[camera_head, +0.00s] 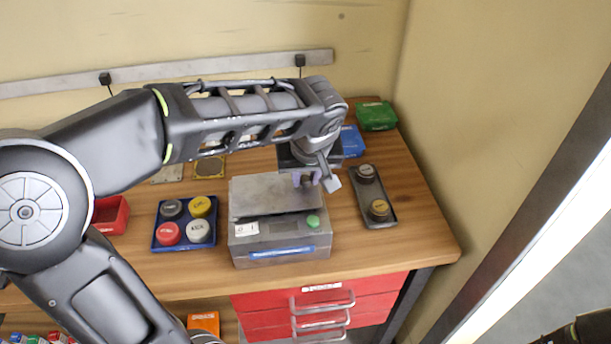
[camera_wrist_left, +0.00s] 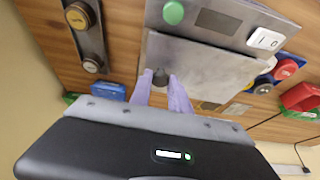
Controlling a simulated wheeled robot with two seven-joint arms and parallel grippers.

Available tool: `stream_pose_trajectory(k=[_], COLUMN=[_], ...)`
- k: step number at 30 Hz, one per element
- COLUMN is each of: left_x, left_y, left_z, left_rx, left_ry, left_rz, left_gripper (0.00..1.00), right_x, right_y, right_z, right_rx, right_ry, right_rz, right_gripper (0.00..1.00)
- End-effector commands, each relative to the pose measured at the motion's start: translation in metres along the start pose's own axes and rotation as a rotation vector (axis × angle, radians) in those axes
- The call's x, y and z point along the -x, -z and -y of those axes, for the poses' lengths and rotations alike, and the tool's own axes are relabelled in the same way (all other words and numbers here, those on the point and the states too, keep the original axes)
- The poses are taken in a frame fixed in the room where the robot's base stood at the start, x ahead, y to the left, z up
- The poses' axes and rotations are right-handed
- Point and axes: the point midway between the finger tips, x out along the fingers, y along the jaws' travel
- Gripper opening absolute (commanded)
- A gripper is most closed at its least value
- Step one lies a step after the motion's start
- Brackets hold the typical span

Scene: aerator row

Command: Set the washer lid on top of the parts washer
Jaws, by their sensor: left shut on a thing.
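The parts washer (camera_head: 281,254) is a grey box with a green button and a blue strip on its front, near the table's front edge. The washer lid (camera_head: 268,193) is a flat grey metal plate with a small dark knob. It lies over the washer's top, seemingly slightly askew; whether it rests fully on the washer, I cannot tell. My left gripper (camera_head: 309,179) is at the lid's right side, its purple fingers shut on the knob. In the left wrist view the fingers (camera_wrist_left: 161,88) flank the knob, with the lid (camera_wrist_left: 190,65) reaching towards the washer's button panel (camera_wrist_left: 220,20).
A blue tray (camera_head: 184,246) with several round caps stands left of the washer, a red bin (camera_head: 111,214) beyond it. A grey tray (camera_head: 372,193) with two round parts stands right. Blue (camera_head: 351,141) and green (camera_head: 376,116) boxes stand behind. The right front tabletop is clear.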

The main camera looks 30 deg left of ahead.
Motion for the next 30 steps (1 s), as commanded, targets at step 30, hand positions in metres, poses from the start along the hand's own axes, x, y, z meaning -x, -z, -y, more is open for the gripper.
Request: stream_pose_trajectory(k=[30], left_x=[-0.0019], left_y=[-0.0005], left_z=[-0.0004], left_rx=[-0.005], left_ry=[0.012], left_rz=[-0.002], left_gripper=[0.0], right_x=[-0.0064], right_y=[0.0], right_z=[-0.0024], right_rx=[0.0], right_ry=[0.0], right_rz=[0.0], right_gripper=[0.36])
